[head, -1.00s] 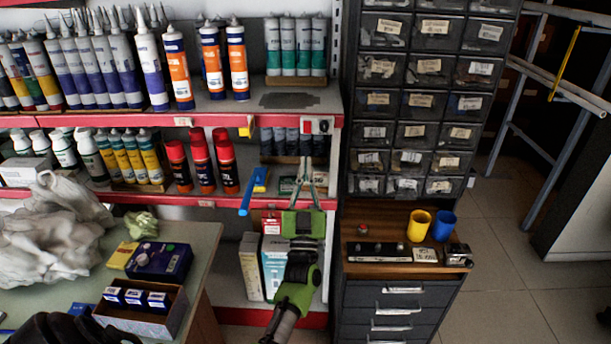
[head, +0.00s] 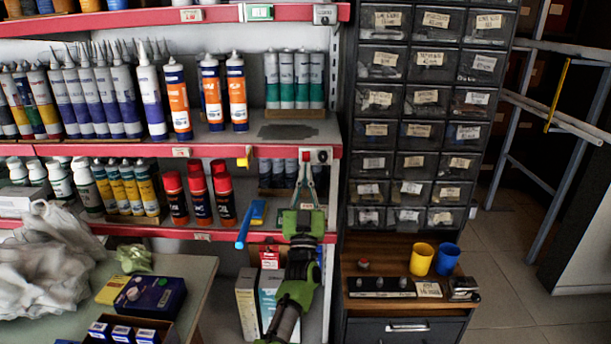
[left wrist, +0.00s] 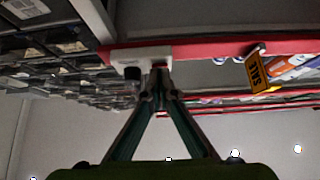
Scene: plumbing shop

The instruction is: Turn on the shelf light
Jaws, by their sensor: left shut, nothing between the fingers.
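A small white switch box (head: 320,156) with red on it sits on the red front edge of the middle shelf, at its right end. In the left wrist view the white box (left wrist: 150,55) has a dark knob on its underside. My left gripper (head: 306,166) is shut and empty, pointing up at this box. In the left wrist view its closed tips (left wrist: 157,77) are just at the box, beside the knob; I cannot tell whether they touch it. No lit lamp is visible. My right gripper is not in view.
A blue-handled tool (head: 246,226) sticks out from the lower shelf, left of my gripper. A yellow sale tag (left wrist: 262,70) hangs from the shelf edge nearby. A drawer cabinet (head: 413,130) stands close on the right. Tubes and red cans (head: 198,195) fill the shelves.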

